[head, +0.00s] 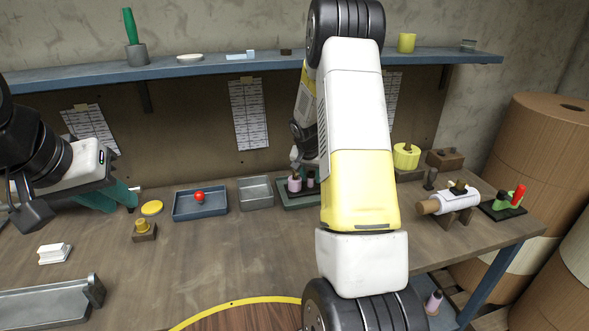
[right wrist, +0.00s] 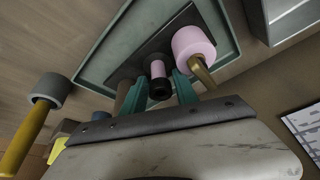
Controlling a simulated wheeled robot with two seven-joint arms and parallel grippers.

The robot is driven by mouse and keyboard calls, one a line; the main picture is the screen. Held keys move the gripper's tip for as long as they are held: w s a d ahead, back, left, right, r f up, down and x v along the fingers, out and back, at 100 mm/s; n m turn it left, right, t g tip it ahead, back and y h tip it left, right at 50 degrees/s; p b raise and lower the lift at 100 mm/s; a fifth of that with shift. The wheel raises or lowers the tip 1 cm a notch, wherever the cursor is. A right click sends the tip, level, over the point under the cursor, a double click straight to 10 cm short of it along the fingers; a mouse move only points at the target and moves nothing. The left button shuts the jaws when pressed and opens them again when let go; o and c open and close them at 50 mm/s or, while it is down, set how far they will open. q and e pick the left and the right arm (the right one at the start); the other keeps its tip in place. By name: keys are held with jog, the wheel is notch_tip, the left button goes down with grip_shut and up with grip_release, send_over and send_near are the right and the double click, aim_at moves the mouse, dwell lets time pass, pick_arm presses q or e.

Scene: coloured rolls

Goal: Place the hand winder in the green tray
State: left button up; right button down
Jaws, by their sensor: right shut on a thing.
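The hand winder (right wrist: 193,47) appears as a dark base with pink rolls and a brass-coloured crank. In the right wrist view, my right gripper (right wrist: 158,85) is shut on its middle part, a small pink and black spindle. The winder is within the outline of the green tray (right wrist: 93,67); I cannot tell whether its base touches the tray floor. In the head view, the green tray (head: 302,205) lies at the back of the table, with pink parts of the winder (head: 294,184) over it. My right arm hides part of both. My left gripper (head: 122,196) is above the table's left side.
A grey bin (head: 256,194) and a blue tray (head: 200,212) with a red ball (head: 199,197) stand left of the green tray. A white roll on a stand (head: 460,201) and a yellow roll (head: 406,158) are to the right.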

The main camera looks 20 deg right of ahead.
jog(key=shift+f, duration=0.15)
jog(key=c, duration=0.9)
grip_release()
jog(key=shift+c, duration=0.2)
jog(key=s+a+r+n+y, duration=0.1)
jog(key=s+a+r, duration=0.2)
jog(key=s+r, duration=0.35)
jog(key=s+a+r+n+t+y, duration=0.1)
jog(key=s+a+r, duration=0.3)
jog(key=r, duration=0.5)
jog(key=s+a+r+n, duration=0.1)
jog(key=s+a+r, duration=0.2)
jog(key=s+r, duration=0.35)
jog(key=s+a+r+n+y, duration=0.1)
jog(key=s+a+r+n, duration=0.1)
jog(key=s, duration=0.6)
jog(key=s+a+r+n+t+y, duration=0.1)
jog(key=s+a+r+n, duration=0.1)
jog(key=s+a, duration=0.3)
jog(key=shift+s+a+y, duration=0.3)
jog(key=shift+s+y, duration=0.1)
jog(key=shift+s, duration=1.1)
